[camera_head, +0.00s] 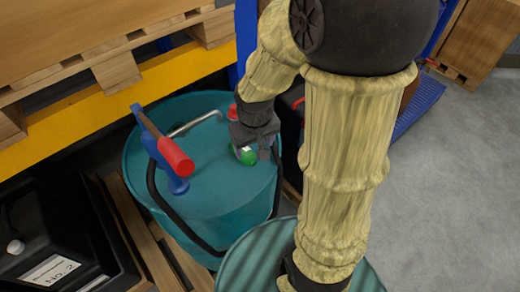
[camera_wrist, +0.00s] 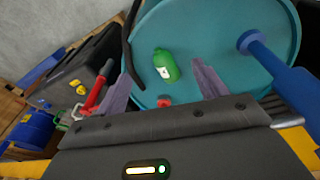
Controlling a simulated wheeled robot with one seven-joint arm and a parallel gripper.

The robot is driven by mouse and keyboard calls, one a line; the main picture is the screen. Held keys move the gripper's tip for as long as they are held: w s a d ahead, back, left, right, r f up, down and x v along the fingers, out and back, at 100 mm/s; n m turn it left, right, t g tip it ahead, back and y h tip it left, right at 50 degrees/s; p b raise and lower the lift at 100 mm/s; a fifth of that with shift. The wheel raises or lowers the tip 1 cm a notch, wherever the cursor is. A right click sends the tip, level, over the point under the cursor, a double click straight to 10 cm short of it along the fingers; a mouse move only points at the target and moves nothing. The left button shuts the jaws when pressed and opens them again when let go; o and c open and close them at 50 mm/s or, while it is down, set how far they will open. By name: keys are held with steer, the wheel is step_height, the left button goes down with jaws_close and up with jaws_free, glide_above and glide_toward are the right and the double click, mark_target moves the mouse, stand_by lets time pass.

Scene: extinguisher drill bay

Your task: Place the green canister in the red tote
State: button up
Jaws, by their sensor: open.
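The green canister (camera_head: 246,156) is on top of the teal drum (camera_head: 213,141), partly hidden by my gripper in the head view. In the wrist view the canister (camera_wrist: 166,65) shows a white label and a narrower top. My gripper (camera_head: 260,146) is just above it. In the wrist view my open fingers (camera_wrist: 159,72) frame the canister, with gaps on both sides and nothing held. I cannot tell whether a finger touches it. I cannot make out a red tote in either view.
A red-and-blue tool (camera_head: 170,155) and a bent metal bar (camera_head: 195,123) are on the drum. A second teal drum (camera_head: 250,262) is in front. A yellow beam (camera_head: 105,105) and wooden pallets (camera_head: 118,72) border the left. Grey floor (camera_head: 450,170) is clear at right.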

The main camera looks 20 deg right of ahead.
steer(key=s, duration=0.1)
steer(key=s+r+m, duration=0.1)
steer(key=s, duration=0.1)
steer(key=shift+s+d+r+t, duration=0.2)
steer(key=shift+s+t, duration=0.1)
steer(key=shift+t, duration=0.1)
steer(key=shift+o, duration=0.4)
steer(key=shift+w, duration=0.1)
steer(key=n+g+b, duration=0.3)
steer(key=n+b, duration=0.1)
steer(key=b, duration=0.5)
glide_above(244, 154)
steer(key=w+d, duration=0.1)
steer(key=w, duration=0.1)
step_height(244, 154, down, 2)
steer(key=shift+w+d+f, duration=0.15)
steer(key=shift+f, duration=0.05)
steer(key=shift+m, duration=0.3)
step_height(244, 154, down, 12)
steer(key=shift+f+p, duration=0.2)
steer(key=shift+p, duration=0.95)
